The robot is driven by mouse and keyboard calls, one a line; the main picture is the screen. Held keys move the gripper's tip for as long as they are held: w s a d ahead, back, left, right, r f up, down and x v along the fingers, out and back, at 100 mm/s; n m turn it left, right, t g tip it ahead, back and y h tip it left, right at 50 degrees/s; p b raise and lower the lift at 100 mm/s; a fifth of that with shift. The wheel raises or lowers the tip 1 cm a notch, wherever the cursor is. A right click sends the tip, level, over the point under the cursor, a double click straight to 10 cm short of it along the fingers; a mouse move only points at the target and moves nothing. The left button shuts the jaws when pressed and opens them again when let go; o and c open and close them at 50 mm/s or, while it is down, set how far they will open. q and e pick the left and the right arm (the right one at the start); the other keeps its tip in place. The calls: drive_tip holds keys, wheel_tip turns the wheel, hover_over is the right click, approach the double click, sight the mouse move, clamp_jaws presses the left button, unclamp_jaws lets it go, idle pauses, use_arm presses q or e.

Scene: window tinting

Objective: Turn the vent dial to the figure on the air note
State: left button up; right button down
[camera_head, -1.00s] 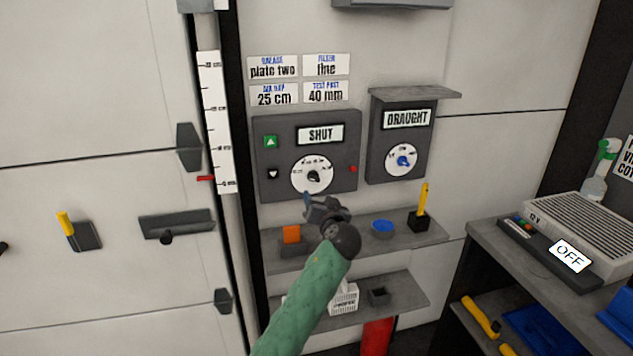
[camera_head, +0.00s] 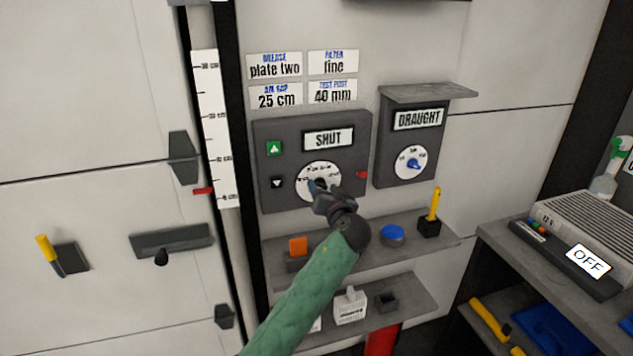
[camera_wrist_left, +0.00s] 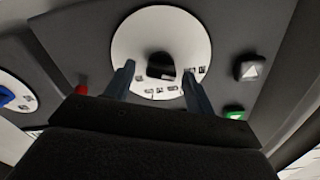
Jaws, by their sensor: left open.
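The air note (camera_head: 275,97) reads "AIR GAP 25 cm" and is on the wall above a dark grey control box (camera_head: 355,135) whose display (camera_head: 328,139) reads "SHUT". The box's round white dial (camera_head: 331,173) has a dark knob, mostly hidden behind my gripper in the head view. The knob (camera_wrist_left: 161,66) shows clearly in the left wrist view. My left gripper (camera_head: 321,187) is open at the dial. Its two fingers stand on either side of the knob, with gaps visible. The dial's small figures are too blurred to read. My right gripper is not in view.
A green up button (camera_head: 274,148), a dark down button (camera_head: 277,183) and a red piece (camera_head: 362,175) flank the dial. The DRAUGHT box (camera_head: 400,150) with a blue knob (camera_head: 414,163) is to the right. A shelf (camera_head: 440,247) with small items juts out below.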

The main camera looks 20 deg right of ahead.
use_arm(q)
drive_tip(key=shift+w, duration=0.25)
drive_tip(key=shift+r, duration=0.1)
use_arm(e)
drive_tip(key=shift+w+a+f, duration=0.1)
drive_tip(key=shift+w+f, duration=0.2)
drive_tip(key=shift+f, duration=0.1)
use_arm(q)
drive_tip(key=c, duration=1)
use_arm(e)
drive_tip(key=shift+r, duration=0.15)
